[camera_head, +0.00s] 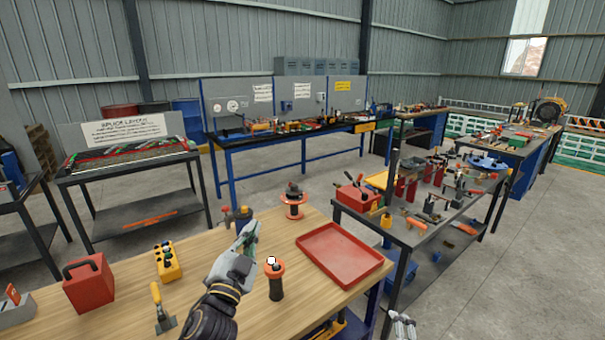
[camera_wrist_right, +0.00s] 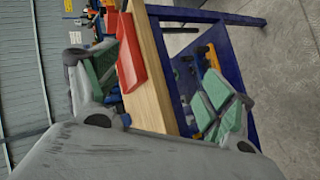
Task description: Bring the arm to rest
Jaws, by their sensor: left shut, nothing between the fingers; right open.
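My left gripper (camera_head: 247,236) is shut and empty above the wooden workbench (camera_head: 215,308). Its arm comes up from the bottom edge of the head view. A dark spool-like tool with an orange flange (camera_head: 276,282) stands just right of it. My right gripper (camera_head: 403,326) shows only in part at the bottom of the head view, to the right of the bench. In the right wrist view it is open (camera_wrist_right: 160,90), its green-padded fingers wide apart with nothing between them.
On the bench are a red tray (camera_head: 340,254), a red box (camera_head: 89,285), a yellow control box (camera_head: 168,261), a trowel (camera_head: 161,311) and another orange spool (camera_head: 294,200). A crowded metal table (camera_head: 385,232) stands to the right. Open floor (camera_head: 520,270) lies beyond it.

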